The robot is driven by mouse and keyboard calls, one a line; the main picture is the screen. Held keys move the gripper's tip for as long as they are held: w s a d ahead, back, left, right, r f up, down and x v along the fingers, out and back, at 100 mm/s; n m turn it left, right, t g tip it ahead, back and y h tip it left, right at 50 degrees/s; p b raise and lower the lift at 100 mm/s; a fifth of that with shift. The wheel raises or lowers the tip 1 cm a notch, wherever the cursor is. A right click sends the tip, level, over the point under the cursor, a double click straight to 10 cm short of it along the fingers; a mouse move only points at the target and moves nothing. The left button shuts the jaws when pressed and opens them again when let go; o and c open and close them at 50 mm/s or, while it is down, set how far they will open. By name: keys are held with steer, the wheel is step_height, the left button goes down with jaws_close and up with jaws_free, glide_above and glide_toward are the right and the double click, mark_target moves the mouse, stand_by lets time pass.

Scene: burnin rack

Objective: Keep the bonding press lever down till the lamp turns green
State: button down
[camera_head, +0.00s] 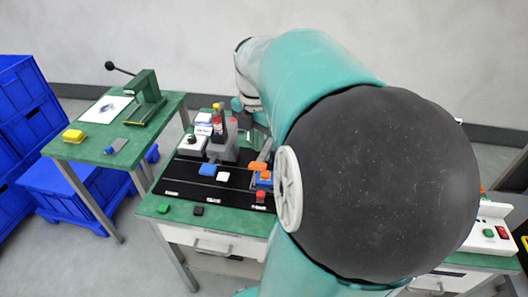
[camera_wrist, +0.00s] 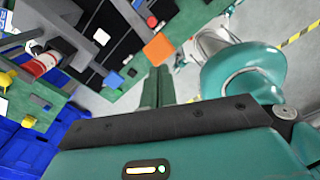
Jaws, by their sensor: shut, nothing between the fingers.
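A green press (camera_head: 147,88) stands on the left table in the head view. Its lever reaches up and to the left from the press top and ends in a black knob (camera_head: 110,66); it looks raised, and nothing touches it. I cannot make out a lit green lamp on the press. My gripper (camera_wrist: 158,70) is shut and empty in the wrist view, its narrow fingers together, apart from the press. In the head view my arm covers much of the right side, and I cannot make out the fingers there.

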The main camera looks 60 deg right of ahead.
steer(key=shift+w+d+r, duration=0.1)
steer(key=shift+d+r, duration=0.05)
steer(key=shift+r, duration=1.25)
steer(key=shift+d+r, duration=0.1)
steer(key=shift+r, duration=1.25)
steer(key=w+a+f+m+t, duration=0.1)
steer(key=a+f+m+t, duration=0.1)
steer(key=a+m, duration=0.6)
steer(key=w+a+f+m+t, duration=0.1)
steer(key=a+m, duration=0.7)
steer(key=a, duration=1.4)
steer(key=shift+f+m+t, duration=0.4)
steer(key=shift+f+t, duration=0.35)
steer(key=shift+t, duration=0.55)
